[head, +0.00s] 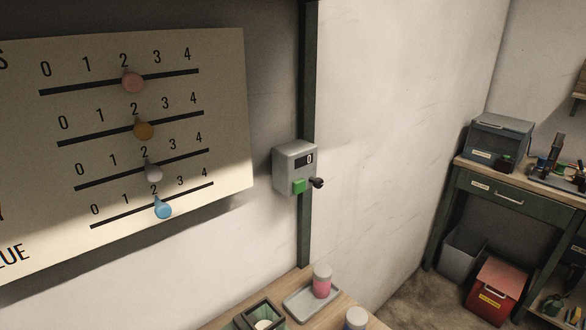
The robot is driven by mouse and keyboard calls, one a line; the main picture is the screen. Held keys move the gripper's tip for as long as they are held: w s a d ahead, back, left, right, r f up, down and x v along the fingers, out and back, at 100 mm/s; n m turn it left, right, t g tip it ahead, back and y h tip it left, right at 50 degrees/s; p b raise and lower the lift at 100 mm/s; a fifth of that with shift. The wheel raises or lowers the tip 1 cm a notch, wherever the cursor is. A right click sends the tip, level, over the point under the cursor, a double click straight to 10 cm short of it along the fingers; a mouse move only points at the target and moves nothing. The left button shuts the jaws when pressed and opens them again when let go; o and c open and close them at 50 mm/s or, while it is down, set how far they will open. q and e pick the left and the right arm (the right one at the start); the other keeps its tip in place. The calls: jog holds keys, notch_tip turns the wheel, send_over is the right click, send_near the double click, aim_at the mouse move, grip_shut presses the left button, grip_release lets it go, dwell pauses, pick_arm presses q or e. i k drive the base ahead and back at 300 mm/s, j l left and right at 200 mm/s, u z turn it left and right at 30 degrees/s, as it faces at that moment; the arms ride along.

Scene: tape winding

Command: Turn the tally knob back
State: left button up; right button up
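A grey counter box (293,165) is mounted on a dark green upright post. Its small display (305,160) reads 0. A green button (299,186) sits on its lower front. A small black knob (318,182) sticks out at its lower right side. Which way the knob is turned is too small to tell. Neither of my grippers is in view, and nothing touches the box or the knob.
A board (222,120) on the left has pink, orange, white and blue slider knobs near 2. Below, a wooden table carries a tray (298,306) with a pink-and-white jar (322,281). A workbench (515,195) and red bin (497,286) stand right. Space before the box looks clear.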

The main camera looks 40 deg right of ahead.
aim_at(317, 182)
jog(key=z, duration=1.35)
jog(key=k, duration=0.05)
